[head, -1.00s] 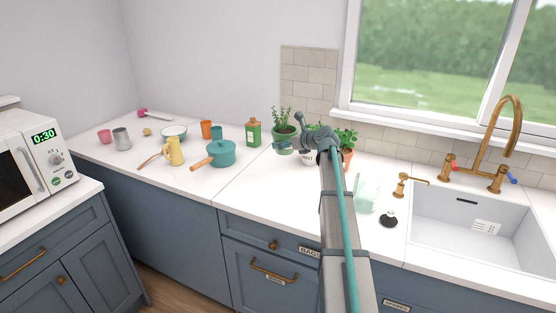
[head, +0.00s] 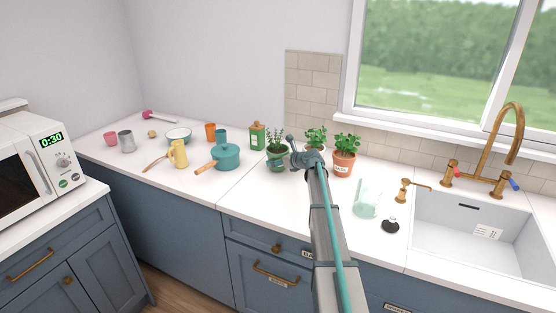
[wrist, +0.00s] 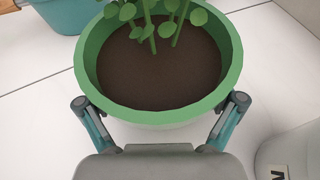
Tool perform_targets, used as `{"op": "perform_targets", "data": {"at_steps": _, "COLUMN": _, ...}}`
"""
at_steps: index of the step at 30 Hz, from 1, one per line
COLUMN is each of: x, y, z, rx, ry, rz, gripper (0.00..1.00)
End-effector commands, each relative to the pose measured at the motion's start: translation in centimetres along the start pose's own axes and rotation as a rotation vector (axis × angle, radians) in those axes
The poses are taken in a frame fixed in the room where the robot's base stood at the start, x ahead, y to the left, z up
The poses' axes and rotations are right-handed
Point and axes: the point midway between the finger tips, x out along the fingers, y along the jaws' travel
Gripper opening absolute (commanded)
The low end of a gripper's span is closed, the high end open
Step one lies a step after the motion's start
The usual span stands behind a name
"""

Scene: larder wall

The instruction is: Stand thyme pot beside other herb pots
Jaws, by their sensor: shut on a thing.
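The thyme pot, a green pot (head: 276,153) with a leafy plant in dark soil, is at the back of the counter in the head view. In the wrist view the green pot (wrist: 232,65) fills the upper middle. My gripper (head: 290,160) is shut on it, with one finger on each side below the rim. I cannot tell whether its base touches the counter. To its right stand a terracotta herb pot (head: 344,166) with a white label and another herb plant (head: 316,137), whose pot is mostly hidden by my arm. A pale labelled pot (wrist: 290,153) shows in the wrist view.
A green bottle (head: 258,136) stands behind the thyme pot, and a teal saucepan (head: 226,157) to its left. A glass container (head: 366,198) and brass dispenser (head: 404,190) are near the sink (head: 455,225). The front counter left of my arm is clear.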

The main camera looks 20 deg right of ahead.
Motion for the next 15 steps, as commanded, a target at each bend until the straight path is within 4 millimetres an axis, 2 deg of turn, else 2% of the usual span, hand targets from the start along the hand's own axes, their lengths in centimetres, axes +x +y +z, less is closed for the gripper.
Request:
{"op": "perform_targets", "data": {"at_steps": 11, "x": 0.15, "y": -0.03, "z": -0.38, "rx": 0.001, "ry": -0.002, "rz": -0.001, "gripper": 0.37}}
{"op": "perform_targets", "data": {"at_steps": 12, "x": 0.19, "y": -0.02, "z": -0.53, "rx": 0.0, "ry": 0.0, "rz": -0.001, "gripper": 0.94}}
{"op": "perform_targets", "data": {"at_steps": 13, "x": 0.18, "y": -0.03, "z": -0.5, "rx": 0.0, "ry": 0.0, "rz": -0.001, "gripper": 0.99}}
{"op": "perform_targets", "data": {"at_steps": 15, "x": 0.18, "y": -0.03, "z": -0.48, "rx": 0.0, "ry": 0.0, "rz": -0.001, "gripper": 1.0}}
